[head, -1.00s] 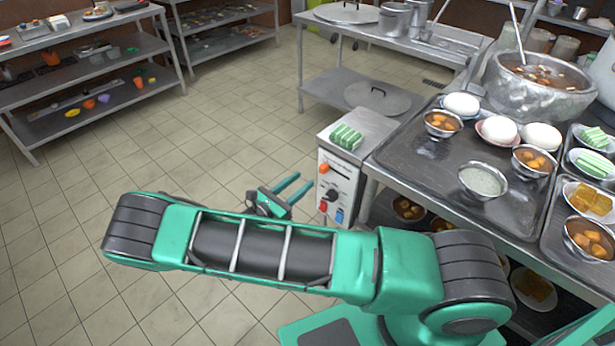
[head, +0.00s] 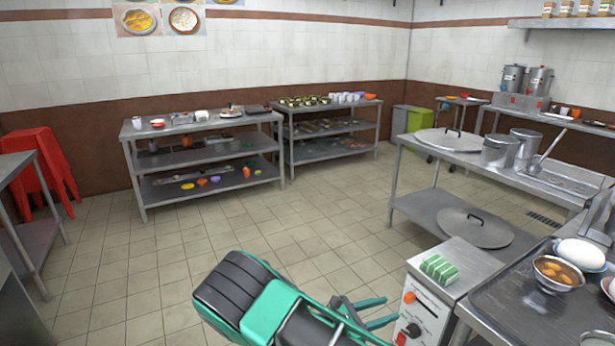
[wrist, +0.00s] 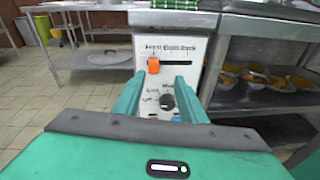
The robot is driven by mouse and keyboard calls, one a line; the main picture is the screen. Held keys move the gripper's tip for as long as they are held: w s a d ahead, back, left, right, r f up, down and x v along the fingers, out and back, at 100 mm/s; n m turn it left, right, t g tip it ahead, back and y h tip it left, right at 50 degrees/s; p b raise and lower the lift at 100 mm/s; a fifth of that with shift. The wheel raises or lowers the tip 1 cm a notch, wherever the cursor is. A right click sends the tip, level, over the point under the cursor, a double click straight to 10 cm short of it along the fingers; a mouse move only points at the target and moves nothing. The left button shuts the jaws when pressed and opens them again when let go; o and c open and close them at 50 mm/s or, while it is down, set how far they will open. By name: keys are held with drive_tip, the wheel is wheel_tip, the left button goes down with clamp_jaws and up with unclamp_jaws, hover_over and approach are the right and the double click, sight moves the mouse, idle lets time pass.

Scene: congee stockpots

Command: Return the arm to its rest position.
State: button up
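My gripper (head: 367,312) shows in the head view at the bottom centre, beyond my green and black arm, with its two green fingers apart and nothing between them. In the wrist view my gripper (wrist: 158,98) has its fingers spread, pointing toward the front panel of a white control box (wrist: 190,58). The box has an orange switch, a dark knob and a blue part. A gap seems to lie between the fingertips and the panel. In the head view the same box (head: 424,312) stands just right of my gripper, with green striped pieces (head: 438,268) on top.
A counter with a dark tray (head: 510,300), a bowl and a white bun is at right. A steel table (head: 420,147) with pots and lids stands behind. The tiled floor between is clear.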

drive_tip(key=s+d+r+m+g+y, duration=0.55)
drive_tip(key=r+m+y, duration=0.25)
drive_tip(key=r+m, duration=0.25)
drive_tip(key=s+r+m+t+y, duration=0.2)
drive_tip(key=s+r+m+y, duration=0.3)
drive_tip(key=r, duration=0.4)
drive_tip(key=s+r+m+t+y, duration=0.2)
drive_tip(key=s+r+m, duration=0.4)
drive_tip(key=r, duration=0.3)
drive_tip(key=s+d+f+m+g, duration=0.1)
drive_tip(key=s+d+m+g, duration=0.1)
drive_tip(key=s+d, duration=0.4)
drive_tip(key=s+d+f+m+g, duration=0.1)
drive_tip(key=s+d+m, duration=0.3)
drive_tip(key=s, duration=0.6)
drive_tip(key=shift+s+d+g+y, duration=0.3)
drive_tip(key=shift+s+d+g, duration=0.1)
drive_tip(key=shift+d+g, duration=0.4)
